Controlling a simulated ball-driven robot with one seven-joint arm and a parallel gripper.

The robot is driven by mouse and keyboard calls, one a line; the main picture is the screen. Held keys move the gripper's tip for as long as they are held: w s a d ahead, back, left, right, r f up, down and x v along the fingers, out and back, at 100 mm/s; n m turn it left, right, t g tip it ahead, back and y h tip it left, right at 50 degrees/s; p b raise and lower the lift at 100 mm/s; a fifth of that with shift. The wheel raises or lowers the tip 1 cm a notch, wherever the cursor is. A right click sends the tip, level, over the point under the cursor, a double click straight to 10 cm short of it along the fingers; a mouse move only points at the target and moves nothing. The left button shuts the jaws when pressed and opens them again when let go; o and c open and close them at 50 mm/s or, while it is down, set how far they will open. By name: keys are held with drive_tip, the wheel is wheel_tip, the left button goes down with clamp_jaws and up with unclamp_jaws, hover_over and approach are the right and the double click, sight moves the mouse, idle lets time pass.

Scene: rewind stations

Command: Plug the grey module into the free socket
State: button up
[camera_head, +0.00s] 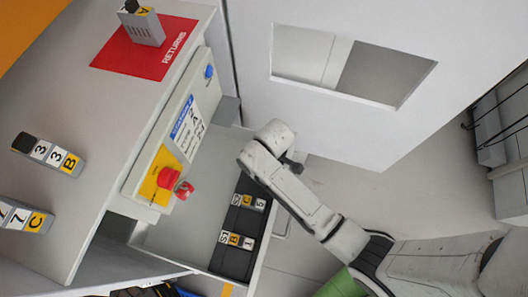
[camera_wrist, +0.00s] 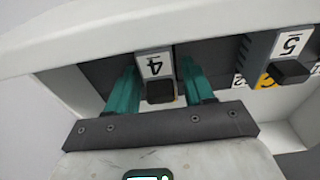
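Narrow gaps show between fingers and module. Another grey module labelled "5" (camera_wrist: 290,42) stands to its right. In the head view a grey module marked "A" (camera_head: 146,28) lies on the red RETURNS mat (camera_head: 113,52). A dark socket strip (camera_head: 231,262) in the open drawer carries two labelled rows. My gripper is hidden behind my arm there; I cannot make out a free socket.
More modules, "3 3 B" (camera_head: 48,154) and "7 C" (camera_head: 22,216), lie on the grey worktop (camera_head: 85,115). A panel with a red stop button (camera_head: 168,178) borders the drawer (camera_head: 210,165).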

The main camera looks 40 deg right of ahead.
drive_tip(key=shift+o, duration=0.8)
wheel_tip(320, 180, up, 12)
drive_tip(key=s+p, duration=0.1)
drive_tip(key=p, duration=0.1)
drive_tip(key=s+d+m, duration=0.3)
drive_tip(key=s+d, duration=0.1)
drive_tip(key=s, duration=0.3)
drive_tip(key=s+d+r+m+h, duration=0.1)
drive_tip(key=s+d+m, duration=0.3)
drive_tip(key=s, duration=0.4)
drive_tip(key=shift+s+r+m, duration=0.2)
drive_tip(key=shift+s+m, duration=0.05)
drive_tip(key=shift+m, duration=0.05)
drive_tip(key=shift+s+a, duration=0.1)
